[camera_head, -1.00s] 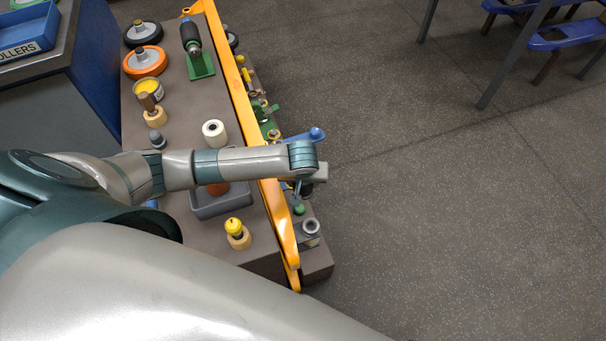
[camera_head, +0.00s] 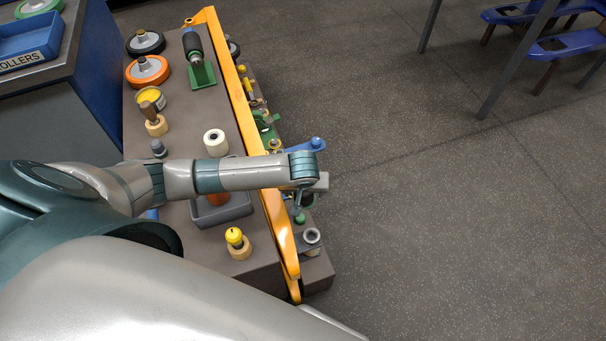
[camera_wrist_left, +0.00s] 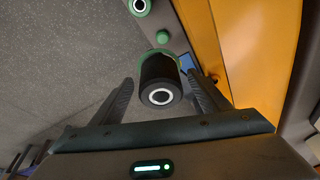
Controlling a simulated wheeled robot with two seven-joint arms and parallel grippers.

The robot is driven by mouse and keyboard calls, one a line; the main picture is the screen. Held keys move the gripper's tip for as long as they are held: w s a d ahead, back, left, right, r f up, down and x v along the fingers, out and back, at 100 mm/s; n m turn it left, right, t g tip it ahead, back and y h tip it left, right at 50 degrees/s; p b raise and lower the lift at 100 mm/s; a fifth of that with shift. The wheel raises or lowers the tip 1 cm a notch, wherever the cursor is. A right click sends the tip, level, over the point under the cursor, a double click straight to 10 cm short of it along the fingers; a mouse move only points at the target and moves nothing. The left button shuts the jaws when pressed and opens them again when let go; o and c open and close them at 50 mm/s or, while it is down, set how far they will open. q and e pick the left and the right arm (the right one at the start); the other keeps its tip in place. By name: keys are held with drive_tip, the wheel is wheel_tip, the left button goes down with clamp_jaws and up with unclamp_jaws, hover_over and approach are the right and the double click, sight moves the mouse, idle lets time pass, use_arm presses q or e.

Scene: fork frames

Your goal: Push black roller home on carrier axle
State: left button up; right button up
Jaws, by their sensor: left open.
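The black roller (camera_wrist_left: 158,82) is in the left wrist view, seen end-on with a pale ring and dark centre. Green shows around its far end. My left gripper (camera_wrist_left: 160,76) is open, with one finger on each side of the roller and gaps visible between. In the head view the left gripper (camera_head: 299,207) points down just beyond the orange rail, over the green and grey parts at the bench's right side. My wrist mostly hides the roller there. How far the roller sits on its axle cannot be told. My right gripper is out of view.
The orange rail (camera_head: 243,110) runs along the bench, close beside the left gripper. A grey tray (camera_head: 236,211), a yellow-topped peg (camera_head: 235,237), a white roller (camera_head: 215,142) and an orange wheel (camera_head: 148,71) stand on the bench.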

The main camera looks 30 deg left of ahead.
use_arm(q)
drive_tip(key=p+v, duration=0.2)
drive_tip(key=v, duration=1.5)
drive_tip(key=shift+r, duration=0.2)
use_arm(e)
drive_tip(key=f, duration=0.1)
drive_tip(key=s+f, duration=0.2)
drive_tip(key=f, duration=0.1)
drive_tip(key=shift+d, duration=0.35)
use_arm(q)
drive_tip(key=shift+s+d+f, duration=0.1)
drive_tip(key=shift+s+d, duration=0.05)
